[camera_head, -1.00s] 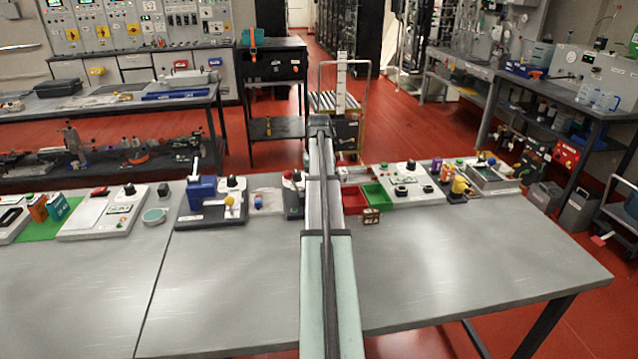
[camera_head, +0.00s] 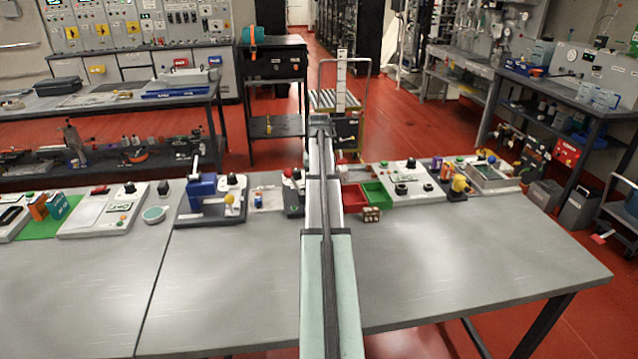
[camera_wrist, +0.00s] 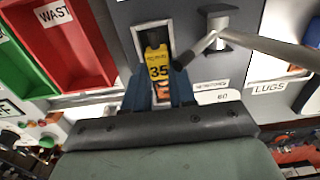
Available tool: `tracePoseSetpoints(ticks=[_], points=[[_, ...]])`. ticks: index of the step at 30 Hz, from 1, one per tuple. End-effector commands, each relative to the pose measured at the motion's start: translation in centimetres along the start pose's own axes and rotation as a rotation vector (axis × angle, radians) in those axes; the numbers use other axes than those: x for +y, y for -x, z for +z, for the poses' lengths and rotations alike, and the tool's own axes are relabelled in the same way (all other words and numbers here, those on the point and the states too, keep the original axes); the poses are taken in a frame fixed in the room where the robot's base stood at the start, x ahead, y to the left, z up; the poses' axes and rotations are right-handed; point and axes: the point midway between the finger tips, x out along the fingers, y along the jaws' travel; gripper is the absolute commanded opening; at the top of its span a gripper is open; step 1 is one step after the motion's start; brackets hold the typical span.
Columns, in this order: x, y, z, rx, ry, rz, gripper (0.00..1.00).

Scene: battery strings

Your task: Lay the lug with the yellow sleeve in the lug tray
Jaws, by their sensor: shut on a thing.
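My gripper (camera_wrist: 160,88) shows in the wrist view with its two blue fingers shut on a yellow-sleeved lug (camera_wrist: 158,70). The sleeve is marked 35, and an orange part shows below it between the fingers. The lug overlaps a white-framed slot; I cannot tell whether it sits in the slot or is above it. A plate reading LUGS (camera_wrist: 270,88) is to the right, on a grey unit whose tray interior is only partly in view. In the head view my own arm hides the gripper and the lug.
A grey lever with a post (camera_wrist: 218,32) stands close to the right of the fingers. A red waste bin (camera_wrist: 75,45) and a green bin (camera_wrist: 22,60) lie to the left. In the head view, a small brown block (camera_head: 371,214) stands before the bins, and the bench front (camera_head: 470,260) is clear.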

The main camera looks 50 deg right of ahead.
Motion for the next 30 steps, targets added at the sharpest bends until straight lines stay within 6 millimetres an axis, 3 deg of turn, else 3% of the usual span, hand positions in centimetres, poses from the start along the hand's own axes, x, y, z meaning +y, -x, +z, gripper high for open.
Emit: tracePoseSetpoints(ticks=[3, 4, 13, 23, 30], points=[[0.0, 0.0, 0.0, 0.0, 0.0, 0.0, 0.0], [0.0, 0.0, 0.0, 0.0, 0.0, 0.0, 0.26], [0.0, 0.0, 0.0, 0.0, 0.0, 0.0, 0.54], [0.0, 0.3, 0.0, 0.0, 0.0, 0.0, 0.55], [0.0, 3.3, -0.1, 0.002, 0.0, 0.0, 0.55]])
